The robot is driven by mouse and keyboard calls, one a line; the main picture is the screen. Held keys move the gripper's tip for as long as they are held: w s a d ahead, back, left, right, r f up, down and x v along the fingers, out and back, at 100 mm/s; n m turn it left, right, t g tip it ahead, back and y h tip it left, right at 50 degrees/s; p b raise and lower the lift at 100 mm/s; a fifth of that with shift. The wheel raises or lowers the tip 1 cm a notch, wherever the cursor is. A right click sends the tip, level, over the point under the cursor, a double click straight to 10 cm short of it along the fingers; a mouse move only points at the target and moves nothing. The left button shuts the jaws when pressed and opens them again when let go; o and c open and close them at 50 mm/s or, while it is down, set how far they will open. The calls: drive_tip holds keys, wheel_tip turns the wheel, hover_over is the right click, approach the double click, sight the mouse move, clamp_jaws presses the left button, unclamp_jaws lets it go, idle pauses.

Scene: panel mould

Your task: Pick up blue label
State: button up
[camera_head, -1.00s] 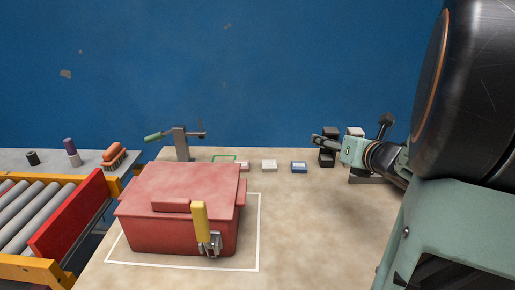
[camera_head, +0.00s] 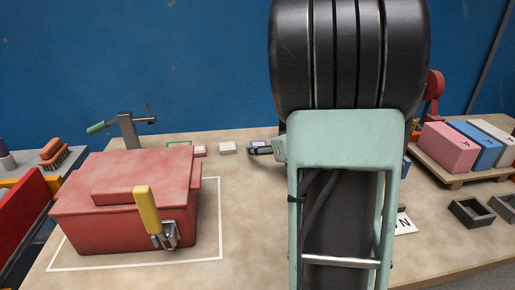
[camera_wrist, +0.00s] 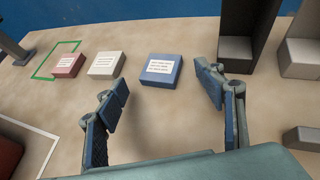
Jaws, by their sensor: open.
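The blue label (camera_wrist: 165,79) is a small flat blue block with a white printed face. It lies on the table in the wrist view, just beyond and between the fingertips. My gripper (camera_wrist: 163,92) is open and empty, its two fingers spread left and right of the label's near side, with no clear contact. In the head view my gripper (camera_head: 260,148) is low over the table, right of the white label (camera_head: 227,148), and largely covers the blue label's place. A red label (camera_wrist: 68,65) lies farther left.
A green outline (camera_wrist: 56,60) surrounds a bare spot left of the red label. Dark holders (camera_wrist: 235,50) stand close on the right. A red box (camera_head: 130,205) with a yellow-handled latch fills the left table. Coloured blocks on a pallet (camera_head: 455,178) stand right.

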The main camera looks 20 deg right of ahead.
drive_tip(key=shift+x, duration=1.25)
drive_tip(key=shift+r, duration=0.1)
drive_tip(key=c, duration=1.2)
